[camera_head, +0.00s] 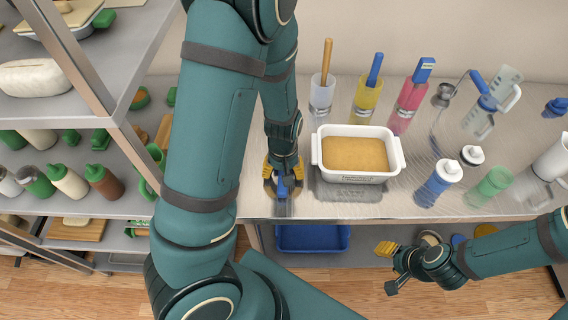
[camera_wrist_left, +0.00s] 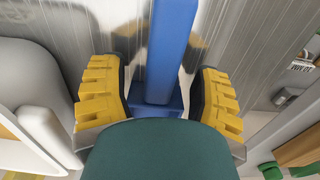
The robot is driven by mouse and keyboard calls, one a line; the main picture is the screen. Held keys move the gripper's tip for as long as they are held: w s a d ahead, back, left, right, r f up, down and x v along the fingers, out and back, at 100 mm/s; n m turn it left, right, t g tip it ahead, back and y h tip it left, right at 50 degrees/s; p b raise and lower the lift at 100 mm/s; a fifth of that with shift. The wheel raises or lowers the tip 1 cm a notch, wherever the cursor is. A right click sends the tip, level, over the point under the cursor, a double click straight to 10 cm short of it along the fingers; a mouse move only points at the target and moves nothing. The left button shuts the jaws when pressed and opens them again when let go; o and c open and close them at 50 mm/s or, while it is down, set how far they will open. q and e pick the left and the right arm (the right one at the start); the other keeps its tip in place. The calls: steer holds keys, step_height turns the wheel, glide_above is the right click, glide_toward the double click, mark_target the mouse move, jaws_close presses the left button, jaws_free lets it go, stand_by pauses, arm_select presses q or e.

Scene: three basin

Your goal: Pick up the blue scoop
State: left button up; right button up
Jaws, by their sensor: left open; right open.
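The blue scoop (camera_head: 283,188) lies on the metal counter near its front edge, left of the white basin. Its blue handle (camera_wrist_left: 172,45) shows large in the left wrist view. My left gripper (camera_head: 282,176) is over it, pointing down. In the left wrist view the two yellow fingers of my left gripper (camera_wrist_left: 162,95) are open, one on each side of the blue handle, with gaps between. Most of the scoop is hidden by my arm and gripper in the head view. My right gripper (camera_head: 388,268) is open and empty, in front of the counter at the lower right.
The white basin (camera_head: 393,175) with tan contents stands close right of the left gripper. Behind it are glasses holding a wooden-handled tool (camera_head: 327,60) and blue-handled tools (camera_head: 375,68). A blue bottle (camera_head: 436,184) stands to the right. A shelf (camera_head: 90,205) with bottles is at the left.

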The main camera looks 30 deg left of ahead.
arm_select(q)
steer(key=shift+o, duration=0.2)
steer(key=shift+s, duration=0.1)
jaws_close()
step_height(320, 180, up, 10)
steer(key=p, duration=0.3)
steer(key=shift+p, duration=0.35)
steer(key=c, duration=0.8)
jaws_free()
jaws_close()
